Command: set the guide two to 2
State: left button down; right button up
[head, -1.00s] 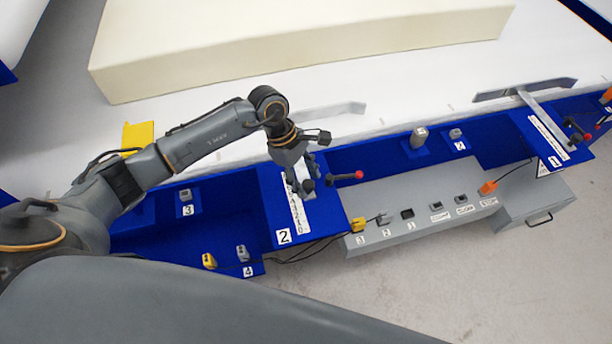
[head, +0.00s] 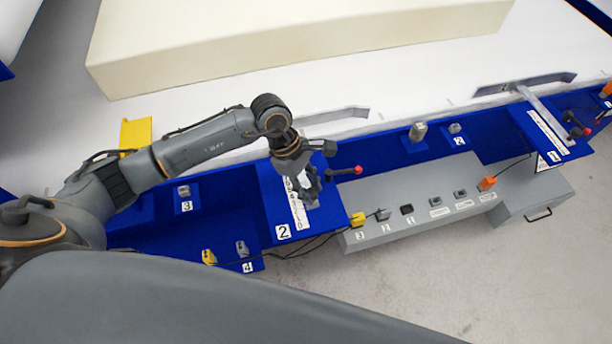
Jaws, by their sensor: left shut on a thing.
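Guide two is a grey rail (head: 335,115) at the edge of the white table, with its metal arm running over a blue bracket. The bracket carries a white scale strip (head: 296,205) and a plate marked 2 (head: 283,232). A lever with a red knob (head: 358,170) sticks out to the right of the bracket. My left gripper (head: 306,192) is over the scale, shut on guide two's arm end, and hides most of it and part of the scale. The scale reading is too small to tell. My right gripper is not in view.
A large cream foam block (head: 290,45) lies on the white table (head: 420,90). Another guide (head: 545,118) with its own scale stands at the right. A grey control box (head: 420,215) with several buttons sits below. Cables run beneath the bracket.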

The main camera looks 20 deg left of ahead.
pick_arm(q)
jog(key=shift+s+d, duration=0.1)
jog(key=c, duration=1)
grip_release()
jog(key=shift+c, duration=0.2)
jog(key=shift+r, duration=0.25)
jog(key=v, duration=1.1)
jog(key=shift+a+r, duration=0.2)
jog(key=shift+a, duration=0.05)
